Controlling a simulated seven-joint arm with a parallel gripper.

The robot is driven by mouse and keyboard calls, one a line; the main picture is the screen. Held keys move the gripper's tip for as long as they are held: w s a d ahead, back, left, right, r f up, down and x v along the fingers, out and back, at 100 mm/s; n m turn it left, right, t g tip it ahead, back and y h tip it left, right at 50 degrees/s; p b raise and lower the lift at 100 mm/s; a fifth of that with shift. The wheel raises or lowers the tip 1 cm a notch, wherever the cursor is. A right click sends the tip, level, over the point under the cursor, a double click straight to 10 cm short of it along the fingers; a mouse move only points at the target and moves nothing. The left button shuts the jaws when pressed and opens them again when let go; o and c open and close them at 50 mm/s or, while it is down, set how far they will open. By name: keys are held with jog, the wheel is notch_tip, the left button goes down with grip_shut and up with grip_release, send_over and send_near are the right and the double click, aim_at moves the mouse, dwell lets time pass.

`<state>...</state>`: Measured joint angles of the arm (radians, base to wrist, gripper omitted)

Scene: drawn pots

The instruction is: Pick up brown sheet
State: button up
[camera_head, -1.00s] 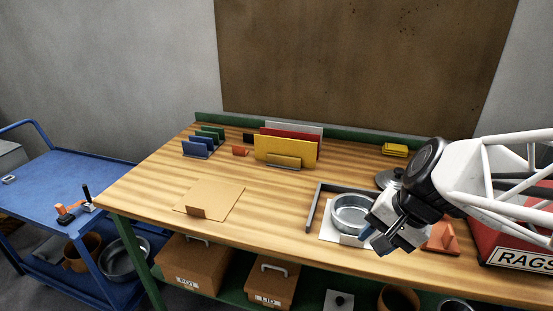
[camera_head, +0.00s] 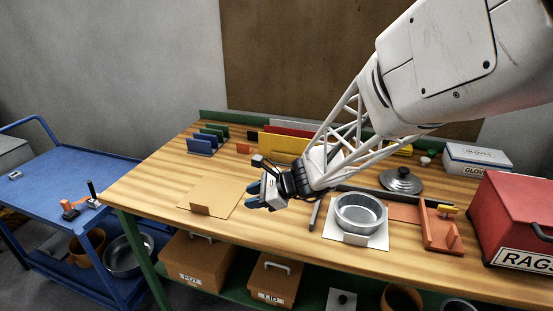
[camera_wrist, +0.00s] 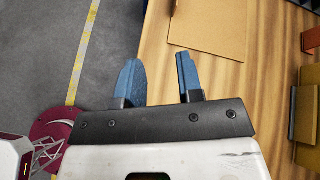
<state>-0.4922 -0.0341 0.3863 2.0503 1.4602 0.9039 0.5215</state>
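The brown sheet (camera_head: 218,192) lies flat on the wooden table, left of my gripper in the head view. In the wrist view the sheet (camera_wrist: 212,22) shows at the top, beyond the fingertips, cut by the frame edge. My gripper (camera_head: 256,196) is above the table, just right of the sheet and apart from it. Its two blue fingers are apart with nothing between them in the wrist view (camera_wrist: 157,75).
A metal pot (camera_head: 360,212) sits on a white sheet (camera_head: 381,240) to the right. Yellow and red upright sheets (camera_head: 283,146) stand behind my arm. Blue and green holders (camera_head: 203,144) stand at the back left. A blue cart (camera_head: 50,180) is left of the table.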

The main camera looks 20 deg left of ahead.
jog(key=a+f+m, duration=0.1)
jog(key=a+f, duration=0.1)
jog(key=a, duration=0.2)
jog(key=w+a+f+m+y, duration=0.1)
jog(key=a+f+m, duration=0.1)
jog(key=a+f, duration=0.1)
jog(key=w+a+f+m, duration=0.1)
jog(key=a+f+m, duration=0.1)
jog(key=a, duration=0.3)
jog(key=shift+w+f+t+y, duration=0.2)
jog(key=shift+f+t+y, duration=0.1)
jog(key=shift+t+y, duration=0.1)
jog(key=shift+a, duration=0.15)
jog(key=shift+x, duration=1.2)
jog(key=shift+a, duration=0.1)
jog(key=shift+x, duration=2.5)
jog(key=shift+s, duration=0.15)
jog(key=shift+r, duration=0.1)
grip_shut()
